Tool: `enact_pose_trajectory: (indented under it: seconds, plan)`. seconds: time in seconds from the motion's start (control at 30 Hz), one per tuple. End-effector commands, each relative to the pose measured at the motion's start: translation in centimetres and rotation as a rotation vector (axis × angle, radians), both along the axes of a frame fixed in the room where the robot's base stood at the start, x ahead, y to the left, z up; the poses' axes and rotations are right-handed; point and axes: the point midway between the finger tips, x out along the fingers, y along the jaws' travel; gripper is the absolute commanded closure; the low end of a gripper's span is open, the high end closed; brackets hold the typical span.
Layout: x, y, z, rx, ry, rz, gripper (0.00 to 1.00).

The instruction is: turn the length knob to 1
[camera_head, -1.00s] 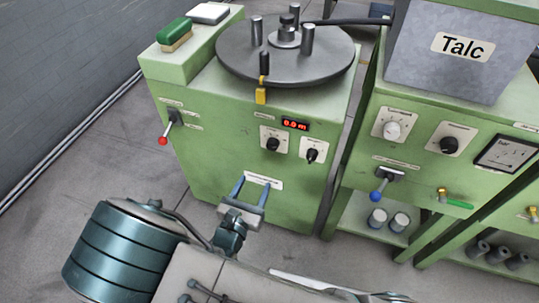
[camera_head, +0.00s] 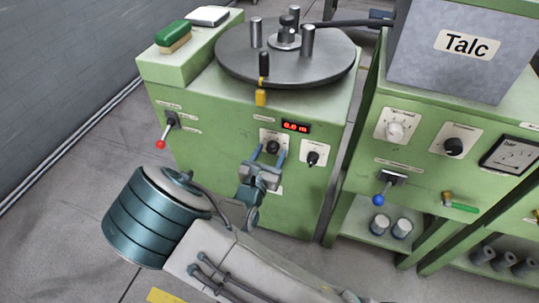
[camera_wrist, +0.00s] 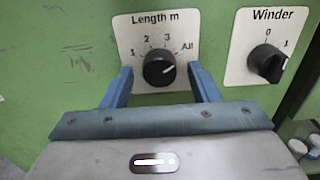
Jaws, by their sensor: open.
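The length knob (camera_wrist: 159,69) is a round black knob on a white plate marked "Length m" with 1, 2, 3 and All. Its white pointer line points up and right, toward All. My gripper (camera_wrist: 160,80) is open, with one blue finger on each side of the knob's lower part in the wrist view. I cannot tell whether the fingers touch it. In the head view the knob (camera_head: 272,147) shows between the fingertips of my gripper (camera_head: 269,152).
The winder knob (camera_wrist: 266,62), marked 0 and 1, sits close to the right. A red display (camera_head: 295,127) is above right of the length knob. A dark turntable (camera_head: 285,62) tops the cabinet. A red-tipped lever (camera_head: 167,130) sticks out at left.

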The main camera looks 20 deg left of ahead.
Motion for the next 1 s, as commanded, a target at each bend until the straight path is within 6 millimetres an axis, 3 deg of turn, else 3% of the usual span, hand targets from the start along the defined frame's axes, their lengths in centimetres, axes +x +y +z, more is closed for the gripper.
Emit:
enact_pose_trajectory:
  seconds: [0.17,0.33,0.67,1.0]
  plan:
    - [0.00,0.00,0.02,0.000,0.000,0.000,0.45]
    - [-0.02,0.00,0.01,0.000,0.000,0.000,0.90]
    - [-0.04,-0.02,0.21,-0.026,0.002,-0.001,0.90]
    - [-0.06,-0.08,0.70,-0.227,0.019,-0.001,0.90]
